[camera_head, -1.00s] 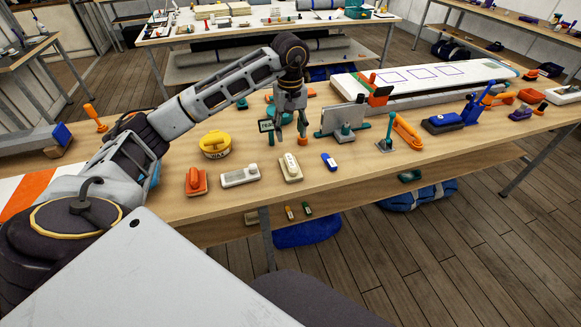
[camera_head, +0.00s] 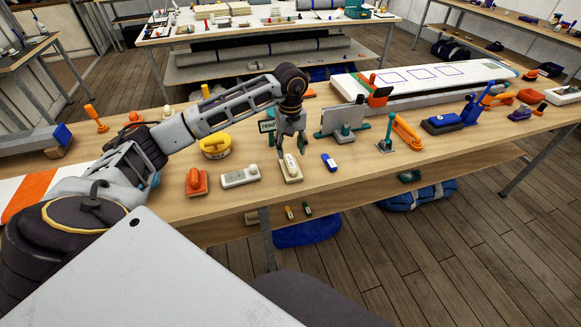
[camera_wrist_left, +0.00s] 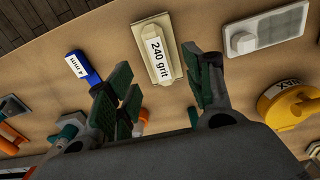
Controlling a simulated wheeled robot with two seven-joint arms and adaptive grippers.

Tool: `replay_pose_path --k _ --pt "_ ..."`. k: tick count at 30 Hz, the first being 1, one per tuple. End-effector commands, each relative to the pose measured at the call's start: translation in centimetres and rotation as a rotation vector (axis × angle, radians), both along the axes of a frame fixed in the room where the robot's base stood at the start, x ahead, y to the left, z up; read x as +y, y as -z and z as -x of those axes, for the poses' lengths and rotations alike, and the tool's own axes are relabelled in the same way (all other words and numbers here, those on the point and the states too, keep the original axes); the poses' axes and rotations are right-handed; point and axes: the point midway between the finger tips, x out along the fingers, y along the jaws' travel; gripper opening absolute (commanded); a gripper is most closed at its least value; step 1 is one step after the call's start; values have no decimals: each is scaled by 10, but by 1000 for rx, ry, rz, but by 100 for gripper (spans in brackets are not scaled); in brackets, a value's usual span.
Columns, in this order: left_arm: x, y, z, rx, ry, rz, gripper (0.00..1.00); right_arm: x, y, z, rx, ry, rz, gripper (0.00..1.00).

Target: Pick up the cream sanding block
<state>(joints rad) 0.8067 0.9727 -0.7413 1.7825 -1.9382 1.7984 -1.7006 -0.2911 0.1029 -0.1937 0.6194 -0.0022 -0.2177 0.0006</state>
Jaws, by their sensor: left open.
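The cream sanding block (camera_head: 290,168) lies on the wooden workbench near its front edge. In the left wrist view it shows its "240 grit" label (camera_wrist_left: 160,61) at top centre. My left gripper (camera_head: 289,147) is open and empty, pointing down just above the block's far end. In the wrist view its green-padded fingers (camera_wrist_left: 163,88) stand apart, and the block lies ahead of the gap between them. I cannot tell the exact height of the fingertips over the block. My right gripper is not in view.
A white-grey block (camera_head: 240,177) lies left of the cream one, and an orange-handled block (camera_head: 196,182) beyond that. A blue labelled piece (camera_head: 329,162) lies close on the right. A yellow tub (camera_head: 215,145) stands behind left. The bench's front edge is near.

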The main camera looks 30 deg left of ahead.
Motion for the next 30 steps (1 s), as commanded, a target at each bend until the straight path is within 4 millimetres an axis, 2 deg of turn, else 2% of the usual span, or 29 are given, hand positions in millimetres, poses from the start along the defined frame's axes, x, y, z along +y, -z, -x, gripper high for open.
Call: replay_pose_path --k 6,22,30 --pt "0 17 0 1 0 1 52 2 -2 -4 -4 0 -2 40" --pt "0 23 0 0 -1 0 52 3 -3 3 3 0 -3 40" --pt "1 44 -1 2 -1 1 52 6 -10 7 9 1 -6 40"
